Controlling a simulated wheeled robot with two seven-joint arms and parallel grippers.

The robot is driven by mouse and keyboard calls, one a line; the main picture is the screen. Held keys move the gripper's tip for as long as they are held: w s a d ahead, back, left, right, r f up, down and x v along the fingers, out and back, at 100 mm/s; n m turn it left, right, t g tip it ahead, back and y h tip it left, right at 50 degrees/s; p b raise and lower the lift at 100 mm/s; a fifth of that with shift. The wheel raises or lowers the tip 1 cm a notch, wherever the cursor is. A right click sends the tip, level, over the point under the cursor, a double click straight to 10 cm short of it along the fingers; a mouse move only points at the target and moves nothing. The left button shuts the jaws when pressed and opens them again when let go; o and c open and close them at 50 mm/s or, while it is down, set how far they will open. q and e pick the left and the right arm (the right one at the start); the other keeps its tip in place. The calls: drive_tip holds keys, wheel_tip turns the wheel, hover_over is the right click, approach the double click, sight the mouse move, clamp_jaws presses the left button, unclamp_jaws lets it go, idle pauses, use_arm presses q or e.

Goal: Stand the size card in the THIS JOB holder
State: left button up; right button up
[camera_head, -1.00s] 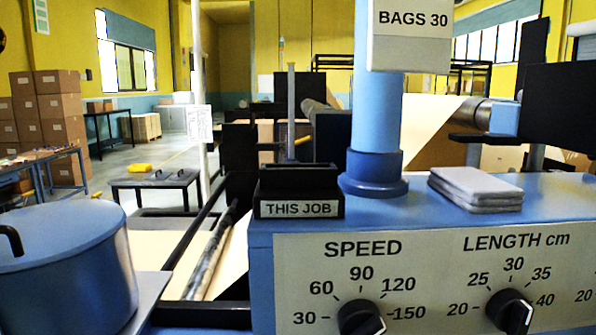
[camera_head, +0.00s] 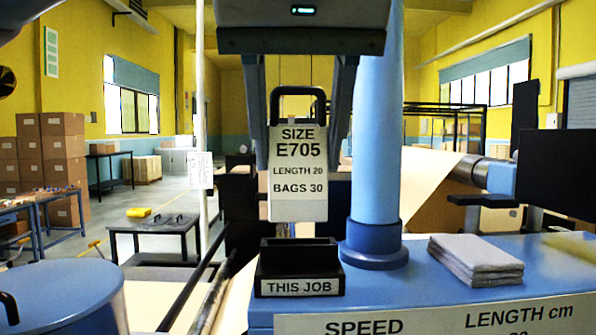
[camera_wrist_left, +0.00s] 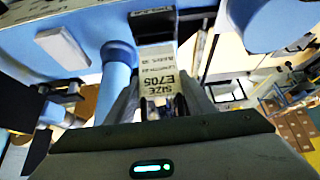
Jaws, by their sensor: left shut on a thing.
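The size card (camera_head: 298,192) is a white card with a black loop handle, reading SIZE E705, LENGTH 20, BAGS 30. My left gripper (camera_head: 298,100) is shut on it at the handle and holds it upright in the air. The card also shows in the left wrist view (camera_wrist_left: 160,68), between the fingers (camera_wrist_left: 163,105). The black THIS JOB holder (camera_head: 299,268) stands on the blue machine top, below the card and apart from it. Its slot looks empty. The holder also shows in the left wrist view (camera_wrist_left: 153,24). My right gripper is not in view.
A blue post (camera_head: 376,150) rises close to the right of the card and holder. A stack of grey cloths (camera_head: 475,260) lies farther right on the machine top. A blue lidded pot (camera_head: 65,285) stands at the lower left.

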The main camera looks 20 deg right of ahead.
sight(299, 178)
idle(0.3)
use_arm(q)
drive_tip(key=shift+f+p, duration=0.55)
drive_tip(key=shift+f, duration=1.45)
drive_tip(key=shift+f, duration=0.15)
drive_tip(key=o, duration=1.1)
drive_tip(key=shift+c, duration=0.2)
